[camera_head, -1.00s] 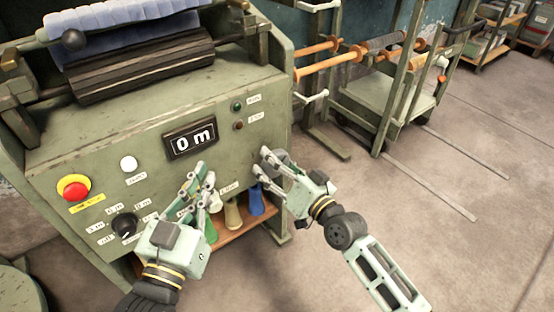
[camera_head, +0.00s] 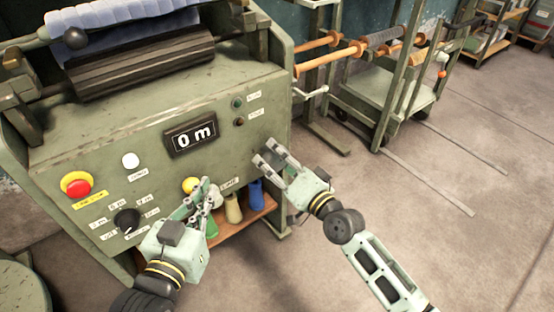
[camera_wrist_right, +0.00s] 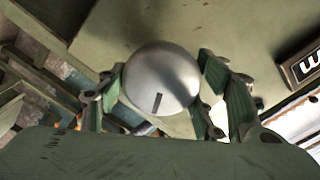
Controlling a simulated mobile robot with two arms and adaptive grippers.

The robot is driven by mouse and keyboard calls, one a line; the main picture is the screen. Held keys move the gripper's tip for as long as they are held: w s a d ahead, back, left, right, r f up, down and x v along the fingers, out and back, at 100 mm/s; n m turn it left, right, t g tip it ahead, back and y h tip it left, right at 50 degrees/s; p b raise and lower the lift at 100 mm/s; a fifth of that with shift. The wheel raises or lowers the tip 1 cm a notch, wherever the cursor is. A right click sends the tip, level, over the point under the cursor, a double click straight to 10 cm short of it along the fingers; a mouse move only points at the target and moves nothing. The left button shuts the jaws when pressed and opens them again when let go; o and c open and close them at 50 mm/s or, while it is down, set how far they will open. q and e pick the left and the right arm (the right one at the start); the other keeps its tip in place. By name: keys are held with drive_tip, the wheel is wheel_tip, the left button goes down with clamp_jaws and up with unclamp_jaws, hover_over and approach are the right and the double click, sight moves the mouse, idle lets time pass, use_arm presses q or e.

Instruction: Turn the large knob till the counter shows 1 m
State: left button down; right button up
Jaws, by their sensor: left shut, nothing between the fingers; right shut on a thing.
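The counter (camera_head: 191,138) on the green machine's front panel reads 0 m; its edge also shows in the right wrist view (camera_wrist_right: 305,66). The large knob (camera_wrist_right: 161,80) is a round grey knob with a dark mark low on its face. My right gripper (camera_head: 264,152) is at the panel's right side, its fingers shut on either side of the knob, which is largely hidden in the head view. My left gripper (camera_head: 204,186) is shut and empty in front of the lower panel, beside a yellow button (camera_head: 190,185).
A red stop button (camera_head: 77,186), a white button (camera_head: 131,160) and a black selector knob (camera_head: 126,220) sit on the panel's left. Coloured cones (camera_head: 256,196) stand on a shelf below. A green cart (camera_head: 385,100) is at the right; the floor in front is clear.

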drive_tip(key=shift+w+d+r, duration=0.15)
drive_tip(key=shift+d+r, duration=0.05)
drive_tip(key=o, duration=1.1)
drive_tip(key=shift+f, duration=0.15)
drive_tip(key=shift+a, duration=0.1)
drive_tip(key=v, duration=1.2)
drive_tip(key=shift+a, duration=0.1)
